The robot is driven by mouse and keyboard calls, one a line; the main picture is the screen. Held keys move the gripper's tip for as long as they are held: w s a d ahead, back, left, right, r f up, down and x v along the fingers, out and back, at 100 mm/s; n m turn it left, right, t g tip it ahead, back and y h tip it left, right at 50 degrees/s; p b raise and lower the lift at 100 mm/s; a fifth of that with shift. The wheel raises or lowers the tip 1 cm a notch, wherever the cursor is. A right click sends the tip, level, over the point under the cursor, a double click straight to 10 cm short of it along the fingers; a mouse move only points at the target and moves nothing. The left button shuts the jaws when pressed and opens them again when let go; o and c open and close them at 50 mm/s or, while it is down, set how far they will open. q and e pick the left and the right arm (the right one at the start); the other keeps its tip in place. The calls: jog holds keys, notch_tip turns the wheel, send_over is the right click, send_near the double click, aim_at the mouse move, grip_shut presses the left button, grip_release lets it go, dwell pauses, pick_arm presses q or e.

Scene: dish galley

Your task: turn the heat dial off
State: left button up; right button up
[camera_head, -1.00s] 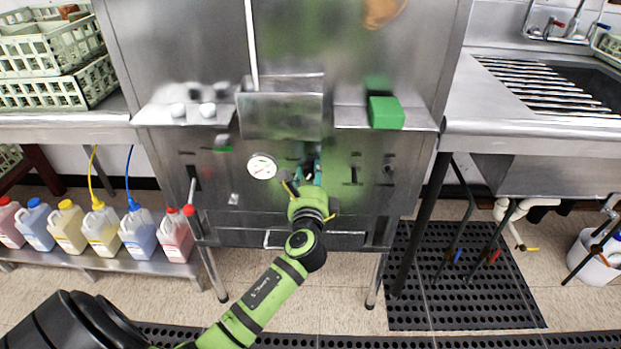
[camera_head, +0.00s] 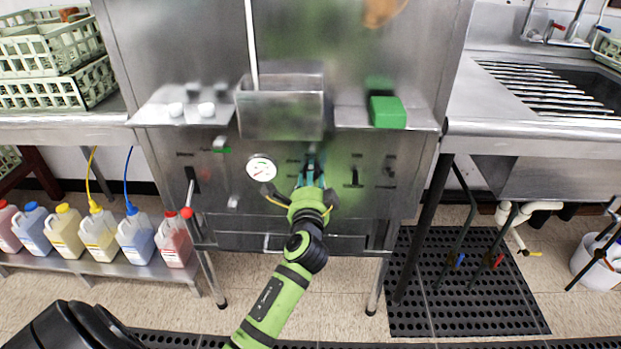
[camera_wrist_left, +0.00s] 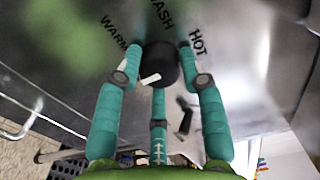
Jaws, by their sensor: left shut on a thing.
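The heat dial (camera_wrist_left: 161,62) is a round black knob with a white mark on the steel front panel. In the left wrist view it sits between the teal fingers of my left gripper (camera_head: 311,174). The fingers are shut on the dial from its sides. The words WARM, WASH and HOT are printed around the dial's far side. The white mark is on the side of the knob nearer the camera. In the head view the gripper hides most of the dial. My right gripper is in neither view.
A round gauge (camera_head: 261,168) is left of the gripper on the panel. A red-tipped lever (camera_head: 187,205) is farther left, and a black switch (camera_head: 353,178) is to the right. A steel box (camera_head: 281,112) juts out above. A green block (camera_head: 386,112) lies on the ledge.

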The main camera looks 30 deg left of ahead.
pick_arm(q)
jog(key=shift+d, duration=0.2)
jog(key=o, duration=1.1)
jog(key=shift+w, duration=0.15)
jog(key=shift+o, duration=0.2)
jog(key=v, duration=1.2)
jog(key=shift+f, duration=0.1)
